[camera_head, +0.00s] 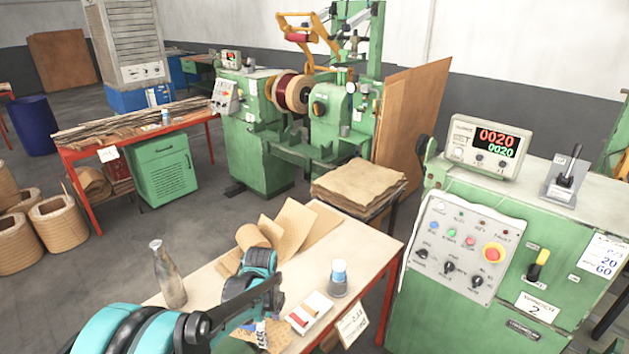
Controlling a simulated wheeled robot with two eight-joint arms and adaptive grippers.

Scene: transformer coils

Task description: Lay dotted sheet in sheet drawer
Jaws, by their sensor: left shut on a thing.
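My left gripper (261,324) reaches in from the bottom left, over the near part of the wooden-topped table. It is shut on a tan sheet (278,337), which seems to be the dotted sheet. The sheet is partly hidden by my arm, and its dots are too small to be sure of. More tan sheets (292,226), some curled, lie farther back on the same table. A green cabinet (165,170) with a drawer front stands under the red-framed table at the left; the drawer looks shut. I cannot tell whether it is the sheet drawer. My right gripper is not in view.
A green control console (465,255) stands at the right. A brown sheet stack (358,183) lies behind. Grey floor is open at the left.

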